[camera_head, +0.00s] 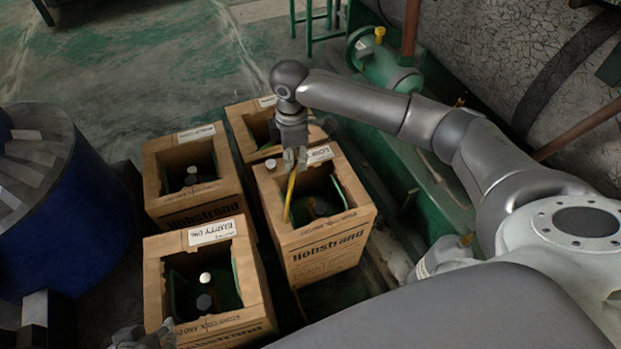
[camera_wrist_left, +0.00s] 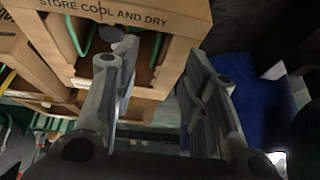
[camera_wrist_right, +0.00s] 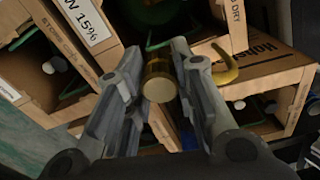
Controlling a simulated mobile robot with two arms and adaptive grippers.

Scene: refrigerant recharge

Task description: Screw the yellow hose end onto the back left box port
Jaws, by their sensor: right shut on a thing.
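My right gripper (camera_head: 293,160) is shut on the yellow hose end (camera_wrist_right: 160,82), a brass fitting between its fingers in the right wrist view. The yellow hose (camera_head: 290,195) runs down towards the front right box (camera_head: 325,245). This gripper is above that box's back left rim, apart from the back left box (camera_head: 195,205). My left gripper (camera_head: 143,338) is at the bottom edge of the head view. In the left wrist view its fingers are apart and empty, close to a cardboard box (camera_wrist_left: 150,20).
A front left box (camera_head: 215,235), labelled empty, and a back right box (camera_head: 240,115) stand nearby. A blue drum (camera_head: 75,225) is on the left. Green piping (camera_head: 385,70) and a large tank (camera_head: 490,50) bound the right. Floor is clear behind the boxes.

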